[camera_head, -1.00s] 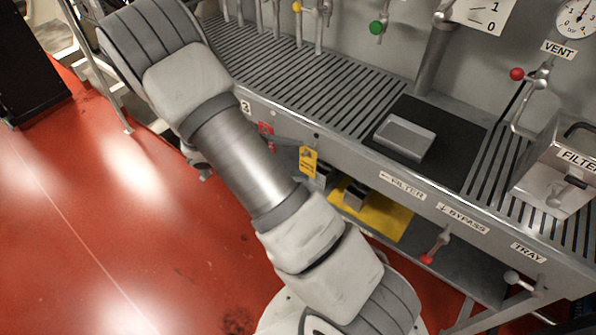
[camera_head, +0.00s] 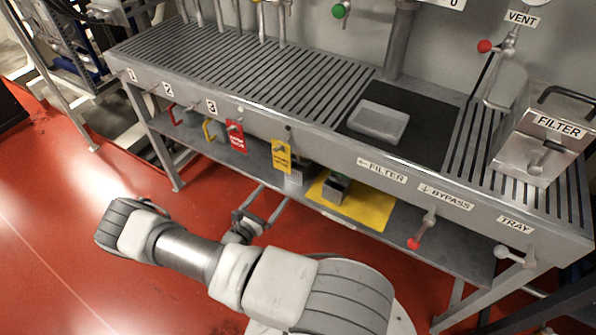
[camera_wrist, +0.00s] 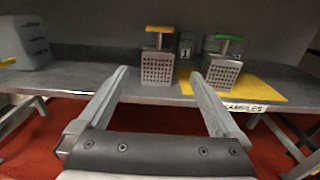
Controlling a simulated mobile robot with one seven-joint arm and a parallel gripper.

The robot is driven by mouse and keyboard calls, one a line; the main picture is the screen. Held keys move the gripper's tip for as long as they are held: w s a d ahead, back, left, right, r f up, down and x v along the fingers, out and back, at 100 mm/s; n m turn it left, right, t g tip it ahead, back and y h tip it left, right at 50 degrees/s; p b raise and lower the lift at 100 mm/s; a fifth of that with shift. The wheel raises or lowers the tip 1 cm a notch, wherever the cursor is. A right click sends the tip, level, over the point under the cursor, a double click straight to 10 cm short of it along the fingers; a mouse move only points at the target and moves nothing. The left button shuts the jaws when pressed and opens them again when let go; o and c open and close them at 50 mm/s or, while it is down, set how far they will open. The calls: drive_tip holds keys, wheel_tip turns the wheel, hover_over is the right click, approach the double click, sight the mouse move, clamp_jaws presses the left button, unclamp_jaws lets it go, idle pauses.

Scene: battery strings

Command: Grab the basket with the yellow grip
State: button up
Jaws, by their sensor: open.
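In the wrist view, a metal basket with a yellow grip (camera_wrist: 158,66) and a perforated front stands on the lower shelf (camera_wrist: 70,75). A similar basket with a green grip (camera_wrist: 223,70) stands to its right on a yellow mat (camera_wrist: 262,86). My gripper (camera_wrist: 159,76) is open and empty, its two fingers pointing at the shelf, one to each side of the yellow-grip basket in the picture. The fingers appear short of the basket. In the head view, my gripper (camera_head: 270,197) is low in front of the shelf, and a hanging yellow tag partly hides the yellow-grip basket (camera_head: 296,178).
A pale container with level marks (camera_wrist: 22,42) stands at the shelf's left. The slatted bench top (camera_head: 230,75) overhangs the shelf. A red tag (camera_head: 236,135) and yellow tag (camera_head: 281,156) hang at its front. A red-knobbed lever (camera_head: 425,230) sticks out to the right.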

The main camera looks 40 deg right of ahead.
drive_tip(key=b, duration=0.2)
approach(298, 162)
drive_tip(key=x, duration=0.5)
drive_tip(key=shift+f, duration=0.2)
drive_tip(key=shift+f+b+x, duration=0.15)
drive_tip(key=shift+b+x, duration=0.2)
drive_tip(key=shift+x, duration=1.05)
drive_tip(key=shift+f+b+x, duration=0.1)
drive_tip(key=shift+b+x, duration=0.25)
drive_tip(key=shift+x, duration=1)
drive_tip(key=shift+w+a, duration=0.1)
drive_tip(key=c, duration=1.3)
